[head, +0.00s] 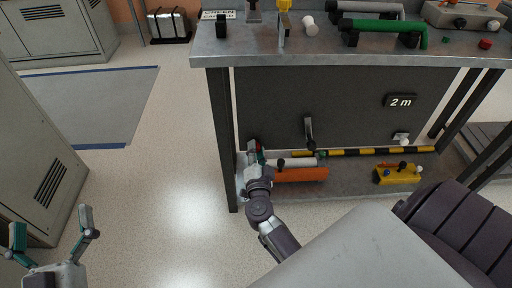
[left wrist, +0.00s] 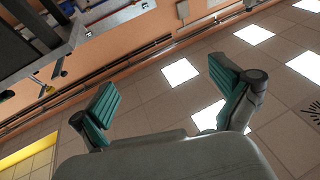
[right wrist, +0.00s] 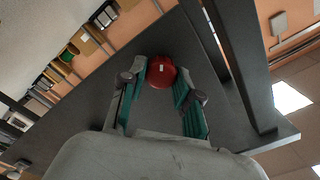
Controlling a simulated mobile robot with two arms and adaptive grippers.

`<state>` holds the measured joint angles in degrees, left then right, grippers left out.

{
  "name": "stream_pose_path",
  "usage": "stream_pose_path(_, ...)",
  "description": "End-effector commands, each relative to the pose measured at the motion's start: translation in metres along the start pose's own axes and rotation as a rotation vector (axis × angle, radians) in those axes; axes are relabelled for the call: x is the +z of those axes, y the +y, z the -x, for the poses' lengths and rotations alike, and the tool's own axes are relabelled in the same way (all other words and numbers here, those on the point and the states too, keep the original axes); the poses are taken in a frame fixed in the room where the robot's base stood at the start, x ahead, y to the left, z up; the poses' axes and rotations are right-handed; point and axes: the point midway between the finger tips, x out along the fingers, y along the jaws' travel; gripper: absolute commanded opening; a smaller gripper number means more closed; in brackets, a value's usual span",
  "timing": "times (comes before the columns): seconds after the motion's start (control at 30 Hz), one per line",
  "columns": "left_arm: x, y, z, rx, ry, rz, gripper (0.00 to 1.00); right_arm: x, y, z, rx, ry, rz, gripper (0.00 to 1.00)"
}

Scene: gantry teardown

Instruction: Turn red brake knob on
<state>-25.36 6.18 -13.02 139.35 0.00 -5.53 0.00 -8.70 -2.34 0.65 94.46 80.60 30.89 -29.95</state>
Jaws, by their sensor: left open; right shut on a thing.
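The red brake knob (right wrist: 160,72) is a round red knob with a small white mark, on the dark panel under the workbench. In the right wrist view it sits between the fingertips of my right gripper (right wrist: 161,80), which is shut on it. In the head view my right gripper (head: 256,158) is low at the bench's left end, and only a sliver of red shows there. My left gripper (head: 52,228) is open and empty at the lower left of the head view. Its spread fingers also show in the left wrist view (left wrist: 170,95).
The workbench (head: 216,61) has green and dark handles (head: 385,27) on top. On its lower shelf lie an orange cylinder (head: 304,175) and a yellow box (head: 398,175). A grey cabinet (head: 40,150) stands at the left. The floor between is clear.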

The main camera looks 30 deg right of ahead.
Motion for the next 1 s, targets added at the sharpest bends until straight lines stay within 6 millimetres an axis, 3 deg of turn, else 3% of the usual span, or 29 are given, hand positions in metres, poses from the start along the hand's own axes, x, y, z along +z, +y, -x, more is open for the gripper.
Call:
stream_pose_path(0.2,0.020,-0.003,0.003,-0.007,-0.125,-0.004,1.00,0.000,0.001,0.000,0.002,0.000,-0.205,0.00)
stream_pose_path(0.4,0.028,-0.004,0.004,-0.009,-0.167,-0.005,1.00,0.001,0.002,0.000,0.002,0.001,-0.396,0.00)
stream_pose_path(1.0,0.012,-0.002,0.002,-0.005,-0.063,-0.003,1.00,0.002,0.005,0.000,0.003,0.001,-0.853,0.00)
